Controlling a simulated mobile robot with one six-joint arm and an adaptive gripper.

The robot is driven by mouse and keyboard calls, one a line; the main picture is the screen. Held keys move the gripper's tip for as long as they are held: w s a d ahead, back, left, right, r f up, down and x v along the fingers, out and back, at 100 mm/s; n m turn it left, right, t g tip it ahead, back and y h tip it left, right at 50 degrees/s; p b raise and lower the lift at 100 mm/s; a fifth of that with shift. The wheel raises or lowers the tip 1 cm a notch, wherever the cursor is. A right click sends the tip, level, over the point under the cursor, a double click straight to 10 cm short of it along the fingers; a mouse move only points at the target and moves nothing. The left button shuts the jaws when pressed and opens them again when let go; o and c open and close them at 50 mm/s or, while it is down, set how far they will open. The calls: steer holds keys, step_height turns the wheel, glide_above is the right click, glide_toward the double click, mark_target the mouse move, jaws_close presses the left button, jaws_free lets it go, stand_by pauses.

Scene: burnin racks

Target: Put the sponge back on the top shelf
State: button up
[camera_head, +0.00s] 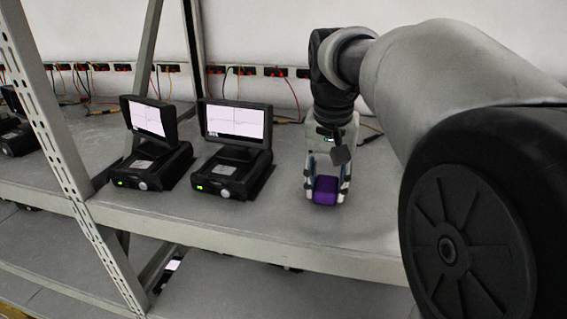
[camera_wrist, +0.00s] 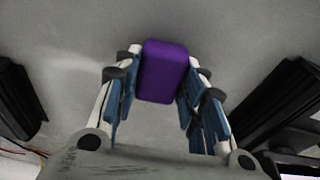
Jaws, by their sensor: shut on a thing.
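The sponge is a purple block (camera_head: 326,190) at the end of my gripper (camera_head: 326,182), over the grey top shelf (camera_head: 230,222) in the head view. In the wrist view the sponge (camera_wrist: 163,72) sits between the two blue-padded fingers of my gripper (camera_wrist: 160,85), which are shut on it. The gripper points down, right of the second device. The sponge is at or just above the shelf surface; I cannot tell whether it touches.
Two black devices with lit screens, one (camera_head: 148,150) at the left and one (camera_head: 233,150) nearer the gripper, stand on the shelf. A grey upright post (camera_head: 55,130) is at the left. Sockets with cables line the wall behind. Shelf surface around the sponge is clear.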

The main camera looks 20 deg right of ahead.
mark_target(325, 190)
steer(key=o, duration=1)
steer(key=shift+f, duration=0.1)
steer(key=shift+o, duration=0.2)
step_height(325, 190, up, 12)
steer(key=s+a+p, duration=0.1)
steer(key=shift+s+p, duration=0.3)
